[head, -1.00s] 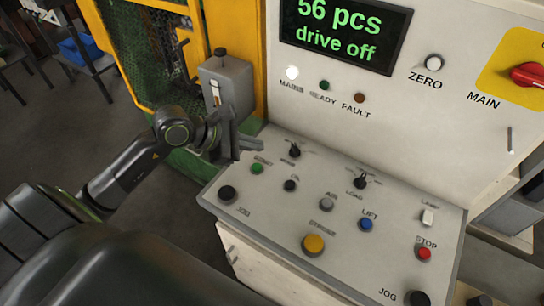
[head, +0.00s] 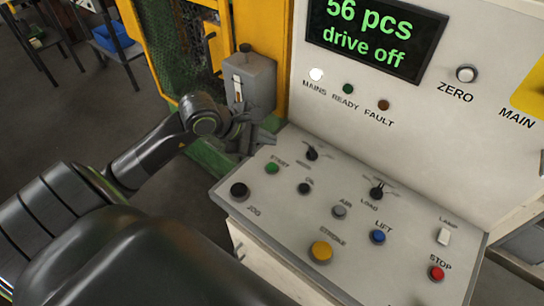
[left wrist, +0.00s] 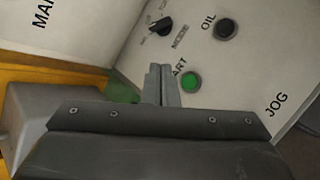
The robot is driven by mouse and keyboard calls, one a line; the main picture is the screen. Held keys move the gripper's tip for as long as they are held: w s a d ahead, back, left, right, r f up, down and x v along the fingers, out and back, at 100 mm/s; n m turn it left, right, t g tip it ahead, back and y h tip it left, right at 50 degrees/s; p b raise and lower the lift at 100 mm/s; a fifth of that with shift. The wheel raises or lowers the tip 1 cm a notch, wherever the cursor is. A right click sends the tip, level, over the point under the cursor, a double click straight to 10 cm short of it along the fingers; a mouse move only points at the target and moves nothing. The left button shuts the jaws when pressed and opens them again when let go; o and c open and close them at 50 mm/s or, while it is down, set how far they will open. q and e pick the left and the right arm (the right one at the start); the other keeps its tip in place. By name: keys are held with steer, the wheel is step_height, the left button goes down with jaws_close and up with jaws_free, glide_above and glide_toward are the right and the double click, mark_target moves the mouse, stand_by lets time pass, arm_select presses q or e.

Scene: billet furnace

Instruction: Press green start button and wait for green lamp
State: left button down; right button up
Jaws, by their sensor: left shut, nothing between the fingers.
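The green START button (head: 272,168) sits at the upper left of the sloped control panel (head: 290,230). The button also shows in the left wrist view (left wrist: 191,82), just right of my fingertips. My left gripper (head: 262,138) is shut and empty, at the panel's upper left edge, apart from the button. Its closed fingers show in the left wrist view (left wrist: 160,84). The green READY lamp (head: 348,89) on the upright panel looks dark. The MAINS lamp (head: 316,74) is lit white. The display (head: 375,38) reads "56 pcs" and "drive off". My right gripper is not in view.
Near START are the black JOG button (head: 239,190), the OIL button (head: 304,188) and the mode knob (head: 312,153). A yellow button (head: 321,252), blue LIFT (head: 377,237) and red STOP (head: 437,273) lie further right. A grey box (head: 250,78) stands behind my left gripper.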

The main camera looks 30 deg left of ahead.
arm_select(q)
steer(key=b, duration=0.4)
glide_above(268, 167)
step_height(268, 167, down, 6)
steer(key=shift+f, duration=0.15)
steer(key=shift+f+b, duration=0.45)
stand_by(0.5)
stand_by(0.8)
steer(key=shift+f+b, duration=0.4)
steer(key=shift+b, duration=0.3)
steer(key=shift+f+b, duration=0.4)
steer(key=shift+b, duration=0.15)
stand_by(0.4)
steer(key=shift+r, duration=0.15)
stand_by(0.3)
steer(key=shift+r+p, duration=0.4)
steer(key=shift+r, duration=0.3)
